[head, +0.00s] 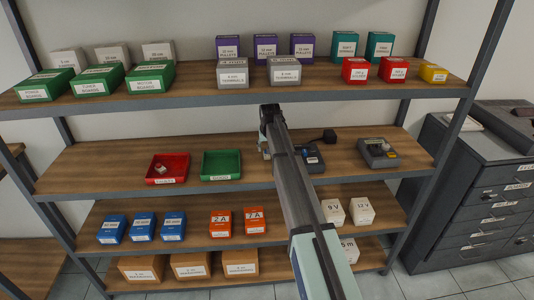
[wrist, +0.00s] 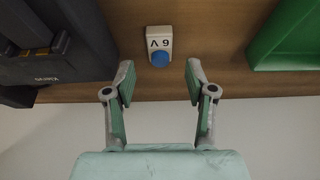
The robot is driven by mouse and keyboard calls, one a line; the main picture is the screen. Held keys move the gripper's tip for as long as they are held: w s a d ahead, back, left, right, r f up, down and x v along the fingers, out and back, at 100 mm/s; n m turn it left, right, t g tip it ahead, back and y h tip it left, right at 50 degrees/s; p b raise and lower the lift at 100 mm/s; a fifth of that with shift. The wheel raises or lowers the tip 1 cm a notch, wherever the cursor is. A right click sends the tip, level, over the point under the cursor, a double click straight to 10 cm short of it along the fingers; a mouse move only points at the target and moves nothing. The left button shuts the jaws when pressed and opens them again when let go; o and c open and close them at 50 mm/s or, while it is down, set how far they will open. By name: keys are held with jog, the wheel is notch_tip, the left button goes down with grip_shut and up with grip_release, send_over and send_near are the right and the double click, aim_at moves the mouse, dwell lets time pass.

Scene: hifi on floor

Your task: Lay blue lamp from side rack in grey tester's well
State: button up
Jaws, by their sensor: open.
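A small white block with a round blue cap (wrist: 159,59), apparently the blue lamp, lies on the wooden shelf in the wrist view. Its printed label is upside down or turned. My gripper (wrist: 160,80) is open, with the block just ahead of and between its fingertips, not gripped. In the head view my gripper (head: 264,148) is over the middle shelf, right of the green tray, and hides the block. A grey device (head: 377,153) with small parts on top sits at the right of that shelf. Another dark device (head: 312,160) is partly behind my arm. I cannot tell which is the tester.
A green tray (head: 221,164) and a red tray (head: 167,168) holding a small item stand to the left. The green tray's wall (wrist: 292,40) also borders the wrist view at right, and a dark device (wrist: 55,40) at left. A shelf with boxes (head: 240,101) lies above.

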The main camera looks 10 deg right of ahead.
jog(key=shift+b+v, duration=0.35)
jog(key=shift+v, duration=1.45)
